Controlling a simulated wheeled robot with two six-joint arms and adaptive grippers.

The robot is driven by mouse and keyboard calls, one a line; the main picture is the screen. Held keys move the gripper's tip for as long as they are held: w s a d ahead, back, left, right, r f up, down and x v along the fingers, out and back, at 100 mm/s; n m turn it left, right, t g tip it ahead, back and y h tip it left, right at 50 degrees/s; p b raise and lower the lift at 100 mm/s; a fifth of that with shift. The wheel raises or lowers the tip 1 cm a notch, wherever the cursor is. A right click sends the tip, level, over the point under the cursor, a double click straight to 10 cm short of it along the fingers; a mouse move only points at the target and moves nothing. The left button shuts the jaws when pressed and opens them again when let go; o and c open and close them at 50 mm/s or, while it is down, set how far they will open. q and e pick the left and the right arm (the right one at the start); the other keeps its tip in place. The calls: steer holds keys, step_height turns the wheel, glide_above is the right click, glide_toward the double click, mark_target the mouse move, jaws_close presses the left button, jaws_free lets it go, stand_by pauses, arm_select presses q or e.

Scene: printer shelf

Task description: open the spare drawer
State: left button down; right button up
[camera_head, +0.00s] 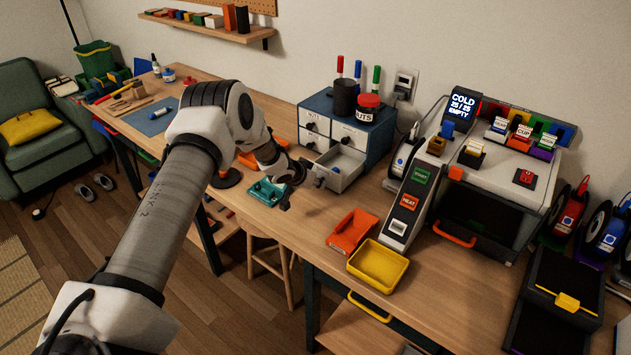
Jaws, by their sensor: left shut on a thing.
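A small blue cabinet (378,142) with white drawer fronts stands on the workbench against the wall. The drawer's label is not readable from here, so I cannot read which one is the spare drawer. My left gripper (309,178) is at the front of this pulled-out drawer, shut on its handle. The fingers partly hide the handle and the drawer front. The other drawers look closed. My right gripper is not in view.
A black cup (345,97) and a red-lidded jar (368,105) stand on the cabinet. An orange tray (352,231) and a yellow tray (378,266) lie in front. The printer (500,170) stands to the right. A teal object (266,192) lies near the gripper.

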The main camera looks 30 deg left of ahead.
arm_select(q)
steer(key=shift+w+f, duration=0.1)
steer(key=shift+w, duration=0.4)
steer(key=c, duration=1.2)
jaws_free()
steer(key=shift+o, duration=1.3)
steer(key=shift+s, duration=0.25)
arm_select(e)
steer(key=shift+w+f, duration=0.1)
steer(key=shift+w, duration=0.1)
arm_select(q)
steer(key=shift+r, duration=0.3)
steer(key=v, duration=1.1)
steer(key=shift+s+r, duration=0.15)
steer(key=shift+s, duration=0.15)
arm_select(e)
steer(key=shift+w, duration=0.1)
